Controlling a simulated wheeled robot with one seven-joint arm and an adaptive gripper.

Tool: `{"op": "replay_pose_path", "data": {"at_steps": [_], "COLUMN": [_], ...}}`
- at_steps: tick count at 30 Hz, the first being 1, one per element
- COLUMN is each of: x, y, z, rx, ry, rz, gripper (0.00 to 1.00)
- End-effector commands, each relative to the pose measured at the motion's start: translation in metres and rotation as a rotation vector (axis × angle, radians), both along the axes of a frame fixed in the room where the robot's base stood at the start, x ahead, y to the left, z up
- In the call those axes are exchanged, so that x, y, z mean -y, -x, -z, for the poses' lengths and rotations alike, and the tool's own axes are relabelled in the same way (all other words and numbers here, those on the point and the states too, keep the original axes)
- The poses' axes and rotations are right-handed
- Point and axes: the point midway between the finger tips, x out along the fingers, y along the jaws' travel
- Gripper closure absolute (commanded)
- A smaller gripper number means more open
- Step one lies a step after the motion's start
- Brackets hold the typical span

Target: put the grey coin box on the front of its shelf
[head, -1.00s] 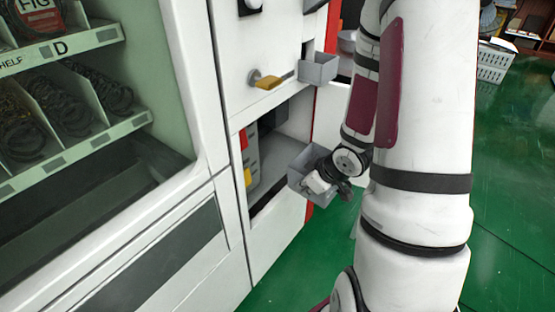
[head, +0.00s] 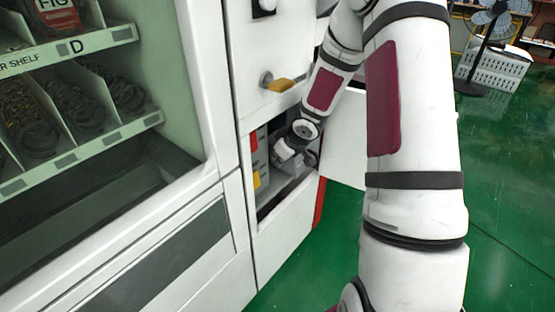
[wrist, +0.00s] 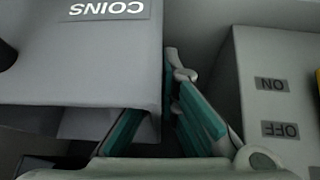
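The grey coin box (wrist: 80,60), with an upside-down "COINS" label, fills the upper left of the wrist view. In the head view the coin box (head: 292,166) is inside the machine's open lower compartment. My gripper (wrist: 170,75) is at the box's right edge in the wrist view, its teal-padded fingers converging there. The box hides part of the left finger, so I cannot tell whether they clamp its wall. My gripper also shows in the head view (head: 296,157), inside the compartment. The shelf under the box is mostly hidden.
A grey block with ON and OFF labels (wrist: 270,100) stands right of my gripper in the wrist view. The compartment's white door (head: 345,140) hangs open at the right.

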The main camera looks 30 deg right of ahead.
Motion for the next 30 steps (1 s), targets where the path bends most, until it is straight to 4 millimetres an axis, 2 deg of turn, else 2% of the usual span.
{"op": "replay_pose_path", "data": {"at_steps": [3,16,18,19,30], "x": [-0.0006,-0.0005,-0.0005,-0.0005,-0.0003], "y": [-0.0075,-0.0084,-0.0080,-0.0080,-0.0079], "z": [0.0108,0.0148,0.0140,0.0140,0.0145], "rx": [0.000,0.000,-0.001,-0.001,0.000], "ry": [0.000,0.001,0.000,0.000,0.000], "rz": [0.000,0.000,0.000,0.000,0.001], "gripper": [1.00,1.00,0.81,0.75,0.75]}}
